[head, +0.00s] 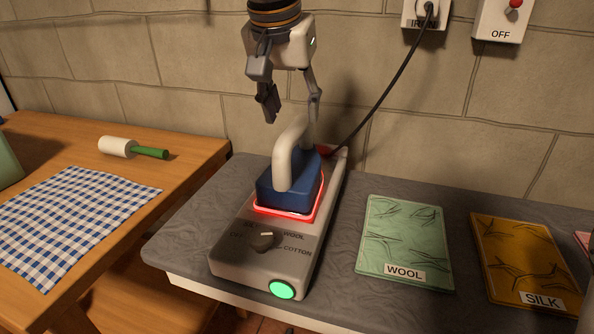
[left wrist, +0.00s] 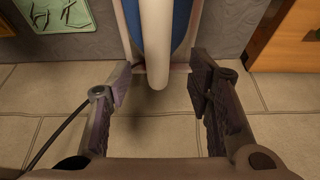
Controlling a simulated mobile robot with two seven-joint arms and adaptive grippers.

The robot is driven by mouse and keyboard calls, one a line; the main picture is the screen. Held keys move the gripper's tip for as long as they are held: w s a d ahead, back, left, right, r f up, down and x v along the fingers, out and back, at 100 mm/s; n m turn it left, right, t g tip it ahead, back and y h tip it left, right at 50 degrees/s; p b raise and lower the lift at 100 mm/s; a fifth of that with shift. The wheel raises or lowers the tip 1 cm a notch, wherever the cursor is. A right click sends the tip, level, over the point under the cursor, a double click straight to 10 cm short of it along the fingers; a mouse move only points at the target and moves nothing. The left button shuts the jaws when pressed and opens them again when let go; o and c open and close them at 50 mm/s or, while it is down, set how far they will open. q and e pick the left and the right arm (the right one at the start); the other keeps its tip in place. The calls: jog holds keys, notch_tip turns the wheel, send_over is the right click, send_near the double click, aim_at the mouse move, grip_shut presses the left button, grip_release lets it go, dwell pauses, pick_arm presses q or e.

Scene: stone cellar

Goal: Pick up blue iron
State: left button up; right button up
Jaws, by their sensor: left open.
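The blue iron (head: 289,188) has a blue body and a pale arched handle. It rests on the grey iron station (head: 235,254), and a red glow rings its base. My left gripper (head: 291,112) is open and empty just above the iron's handle, pointing down. In the left wrist view, the pale handle (left wrist: 156,45) shows between and beyond the open fingers of the left gripper (left wrist: 160,87), with blue body on both sides. My right gripper is not in view.
Wool (head: 405,230) and silk (head: 530,265) cloth pieces lie right of the station. A black cord (head: 385,95) runs from the wall socket (head: 425,14) behind the iron. A wooden table (head: 190,150) at left holds a checked cloth (head: 70,215) and a white roller (head: 117,147).

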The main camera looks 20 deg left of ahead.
aim_at(295, 124)
pick_arm(q)
jog(key=x, duration=0.2)
jog(key=s+x, duration=0.1)
jog(key=x, duration=0.1)
jog(key=shift+w+d+f, duration=0.15)
jog(key=shift+f, duration=0.25)
jog(key=shift+w+f, duration=0.25)
jog(key=shift+f, duration=0.05)
jog(key=shift+f, duration=0.2)
jog(key=shift+c, duration=0.6)
grip_shut()
jog(key=shift+r, duration=0.15)
